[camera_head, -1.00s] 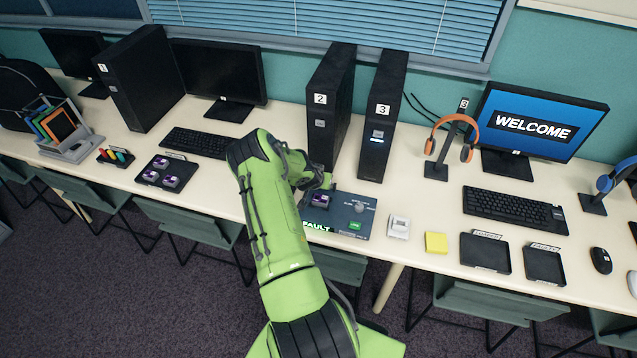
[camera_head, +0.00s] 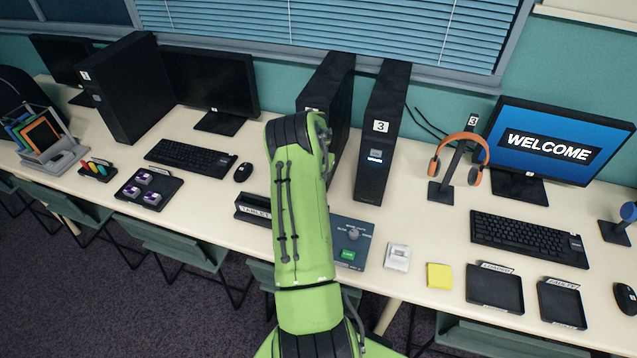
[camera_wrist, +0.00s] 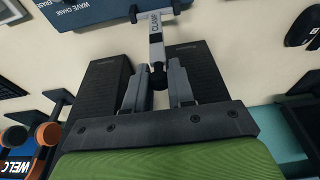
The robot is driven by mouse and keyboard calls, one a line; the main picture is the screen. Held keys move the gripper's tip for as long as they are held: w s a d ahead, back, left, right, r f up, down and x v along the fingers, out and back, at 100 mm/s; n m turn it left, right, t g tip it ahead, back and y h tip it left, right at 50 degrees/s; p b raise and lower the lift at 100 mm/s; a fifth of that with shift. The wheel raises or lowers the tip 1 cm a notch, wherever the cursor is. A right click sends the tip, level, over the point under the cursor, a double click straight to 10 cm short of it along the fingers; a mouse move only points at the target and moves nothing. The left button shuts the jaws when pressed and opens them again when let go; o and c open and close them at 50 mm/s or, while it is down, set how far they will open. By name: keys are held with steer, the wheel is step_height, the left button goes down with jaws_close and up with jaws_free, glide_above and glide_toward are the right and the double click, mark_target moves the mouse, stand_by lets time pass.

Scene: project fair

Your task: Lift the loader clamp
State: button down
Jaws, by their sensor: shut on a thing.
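In the wrist view, the loader clamp (camera_wrist: 155,35) is a pale grey lever marked CLAMP, with a dark knob at its near end and a dark crosspiece at its far end. My gripper (camera_wrist: 157,80) is shut on the knob end, with one grey finger on each side. The blue loader panel (camera_wrist: 100,10), with WAVE CHASE lettering, lies beside the clamp's far end. In the head view, part of this panel (camera_head: 350,238) shows with a dial and a green button. My green arm hides the gripper, the clamp and the panel's left part there.
Black towers (camera_head: 383,130) and (camera_head: 325,95) stand just behind the panel. A tablet holder (camera_head: 250,212) is left of my arm. A white switch box (camera_head: 397,257), a yellow pad (camera_head: 439,276) and two black trays (camera_head: 495,290) (camera_head: 562,303) lie to the right.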

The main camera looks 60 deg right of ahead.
steer(key=shift+w+d, duration=0.1)
steer(key=shift+d, duration=0.35)
steer(key=c, duration=1.1)
jaws_free()
steer(key=shift+f, duration=0.1)
steer(key=v, duration=1.5)
steer(key=shift+r, duration=0.45)
